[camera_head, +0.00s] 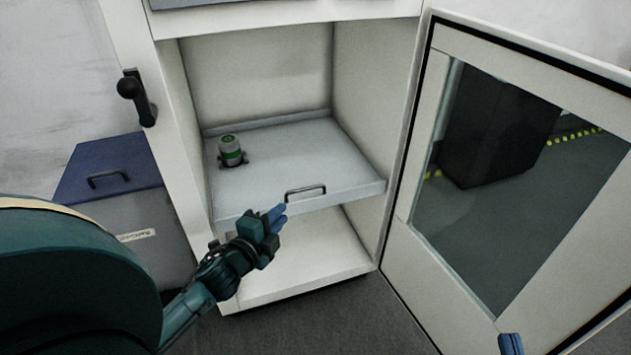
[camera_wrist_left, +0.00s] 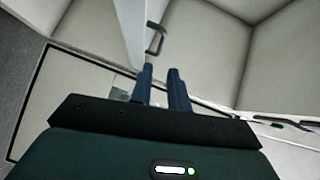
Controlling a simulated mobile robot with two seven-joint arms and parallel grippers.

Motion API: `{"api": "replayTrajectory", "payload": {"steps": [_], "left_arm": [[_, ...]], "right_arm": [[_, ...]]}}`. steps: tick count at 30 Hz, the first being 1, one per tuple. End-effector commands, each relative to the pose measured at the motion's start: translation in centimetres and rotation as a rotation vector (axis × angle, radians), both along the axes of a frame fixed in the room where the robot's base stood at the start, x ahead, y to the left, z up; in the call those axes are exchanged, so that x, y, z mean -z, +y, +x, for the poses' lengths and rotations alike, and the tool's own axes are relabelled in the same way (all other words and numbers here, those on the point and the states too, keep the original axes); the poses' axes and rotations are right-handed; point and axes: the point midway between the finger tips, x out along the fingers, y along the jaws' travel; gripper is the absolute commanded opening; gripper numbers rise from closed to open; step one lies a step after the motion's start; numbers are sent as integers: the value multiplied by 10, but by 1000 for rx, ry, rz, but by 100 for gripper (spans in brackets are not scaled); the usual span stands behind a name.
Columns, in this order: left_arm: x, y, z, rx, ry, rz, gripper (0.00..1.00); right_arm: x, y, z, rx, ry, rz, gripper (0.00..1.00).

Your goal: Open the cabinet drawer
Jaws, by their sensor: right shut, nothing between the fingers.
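The cabinet drawer is a white pull-out tray (camera_head: 300,155) inside the open white cabinet (camera_head: 255,85). Its dark bar handle (camera_head: 305,190) is on the front lip. In the left wrist view the handle (camera_wrist_left: 155,38) is just beyond my fingertips. My left gripper (camera_head: 276,216) is in front of the drawer, a little left of and below the handle, apart from it. In the left wrist view its two blue fingers (camera_wrist_left: 159,80) are apart with nothing between them. My right gripper (camera_head: 510,343) shows only as blue fingertips at the bottom right edge; they are shut and empty.
The glass-paned cabinet door (camera_head: 500,190) stands swung open to the right. A lower shelf (camera_head: 290,265) is empty. A grey box with a blue lid (camera_head: 110,175) stands left of the cabinet.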

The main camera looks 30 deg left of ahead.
Motion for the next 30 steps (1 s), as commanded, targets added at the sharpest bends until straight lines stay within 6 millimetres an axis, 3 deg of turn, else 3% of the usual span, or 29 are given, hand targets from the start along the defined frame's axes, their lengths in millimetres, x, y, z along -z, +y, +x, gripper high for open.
{"api": "replayTrajectory", "payload": {"steps": [5,18,24,30], "left_arm": [[4,1,18,1,-2,1,18],[17,7,104,0,-2,0,18],[20,9,124,0,0,0,18],[20,9,129,0,1,0,18]], "right_arm": [[2,1,0,-4,-2,14,0],[4,6,2,-33,-5,89,0],[3,7,2,-39,-5,110,0],[0,7,1,-43,-5,121,0]]}}
